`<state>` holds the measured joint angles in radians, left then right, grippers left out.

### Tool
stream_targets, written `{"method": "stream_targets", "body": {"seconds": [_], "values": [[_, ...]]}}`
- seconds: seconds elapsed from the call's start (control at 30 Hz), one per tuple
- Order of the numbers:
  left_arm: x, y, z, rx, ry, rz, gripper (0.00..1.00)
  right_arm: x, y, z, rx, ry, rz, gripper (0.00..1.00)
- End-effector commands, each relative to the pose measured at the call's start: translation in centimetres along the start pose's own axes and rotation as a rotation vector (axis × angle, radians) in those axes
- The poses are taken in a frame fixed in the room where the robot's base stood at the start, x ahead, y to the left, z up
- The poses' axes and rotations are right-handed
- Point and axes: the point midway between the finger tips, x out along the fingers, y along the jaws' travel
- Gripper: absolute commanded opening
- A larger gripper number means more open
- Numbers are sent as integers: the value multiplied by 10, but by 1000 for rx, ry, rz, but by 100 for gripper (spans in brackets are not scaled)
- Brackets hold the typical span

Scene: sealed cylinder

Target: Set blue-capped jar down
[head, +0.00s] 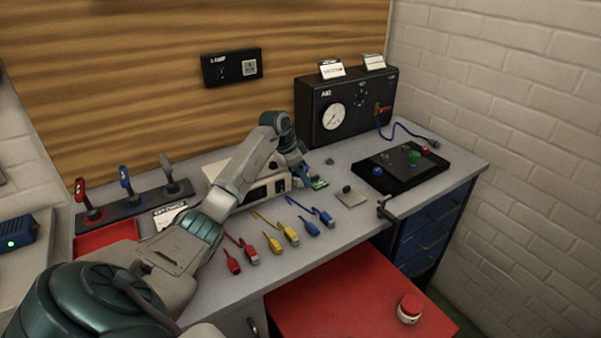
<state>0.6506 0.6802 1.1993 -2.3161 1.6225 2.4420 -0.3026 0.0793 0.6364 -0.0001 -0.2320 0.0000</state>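I see no blue-capped jar in the head view. My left arm comes in from the lower left and reaches across the grey workbench (340,220). My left gripper (304,174) is at the far end of that arm, low over the bench beside a beige box (270,188). A small green piece (319,183) with some blue lies at or just beyond the fingertips. The fingers are too small and partly hidden to tell whether they are open or hold anything. My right gripper is out of view.
A black gauge box (345,108) and a black button panel (400,168) stand at the back right. Red, yellow and blue cables (285,233) lie along the front. A red-topped white cylinder (409,309) stands on a red surface (340,305) below. Levers (125,185) stand at left.

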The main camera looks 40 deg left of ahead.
Motion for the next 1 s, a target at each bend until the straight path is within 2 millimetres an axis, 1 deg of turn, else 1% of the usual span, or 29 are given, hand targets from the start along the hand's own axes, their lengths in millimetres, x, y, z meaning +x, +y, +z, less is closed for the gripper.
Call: {"method": "stream_targets", "body": {"seconds": [0.03,0.17,0.4,0.6,0.8,1.0], "values": [[-7,0,-1,0,-1,-1,78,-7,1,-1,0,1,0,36],[-26,-1,-2,0,-1,-2,78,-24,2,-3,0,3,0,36],[-67,-1,-2,0,-2,-2,78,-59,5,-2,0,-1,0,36],[-98,-1,-2,0,-2,-2,78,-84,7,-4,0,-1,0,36],[-115,0,-1,0,-2,-1,78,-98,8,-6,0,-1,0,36],[-120,0,0,0,0,0,78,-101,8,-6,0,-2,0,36]]}}
